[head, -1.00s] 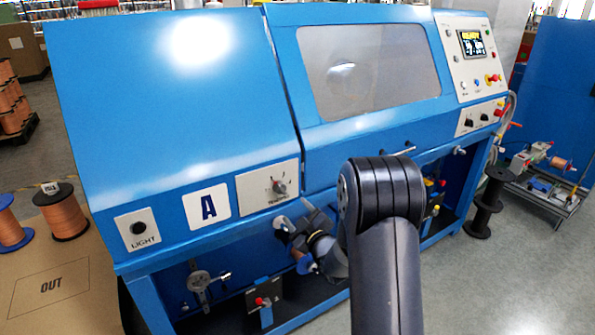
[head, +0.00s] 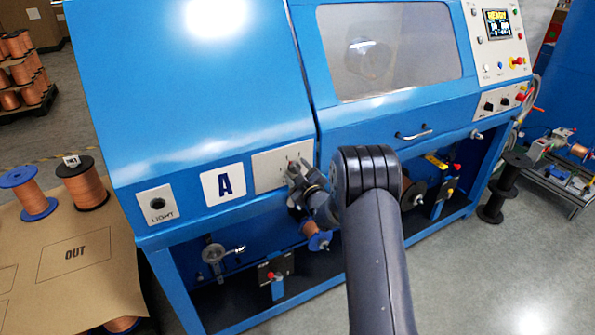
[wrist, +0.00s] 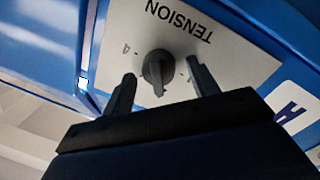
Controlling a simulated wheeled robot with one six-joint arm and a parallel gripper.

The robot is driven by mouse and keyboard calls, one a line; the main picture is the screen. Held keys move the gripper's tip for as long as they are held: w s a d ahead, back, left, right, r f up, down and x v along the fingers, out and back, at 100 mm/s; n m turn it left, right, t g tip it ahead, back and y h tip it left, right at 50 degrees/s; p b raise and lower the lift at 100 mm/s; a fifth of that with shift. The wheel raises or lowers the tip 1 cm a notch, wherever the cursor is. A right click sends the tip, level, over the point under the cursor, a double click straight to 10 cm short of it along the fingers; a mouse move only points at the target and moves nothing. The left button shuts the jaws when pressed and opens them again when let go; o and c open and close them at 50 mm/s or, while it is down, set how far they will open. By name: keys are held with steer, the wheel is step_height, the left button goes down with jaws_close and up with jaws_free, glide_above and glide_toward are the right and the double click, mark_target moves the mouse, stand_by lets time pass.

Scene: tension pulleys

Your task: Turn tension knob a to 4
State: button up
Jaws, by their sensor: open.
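The tension knob (wrist: 157,68) is a dark round knob with a raised grip bar on a light panel marked TENSION (wrist: 225,60). In the wrist view the panel appears upside down, and a scale mark that looks like 4 shows beside the knob. My gripper (wrist: 162,88) is open, with one finger on each side of the knob and clear gaps between. The fingertips look close to the panel; I cannot tell whether they touch it. In the head view my gripper (head: 298,170) is in front of the tension panel (head: 265,172) and hides the knob.
The A label (head: 223,184) and the LIGHT panel (head: 158,204) are left of the tension panel on the blue machine (head: 200,110). A door handle (head: 413,135) juts out to the right. Copper spools (head: 82,185) stand on the table at left.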

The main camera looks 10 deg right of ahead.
steer(key=c, duration=1)
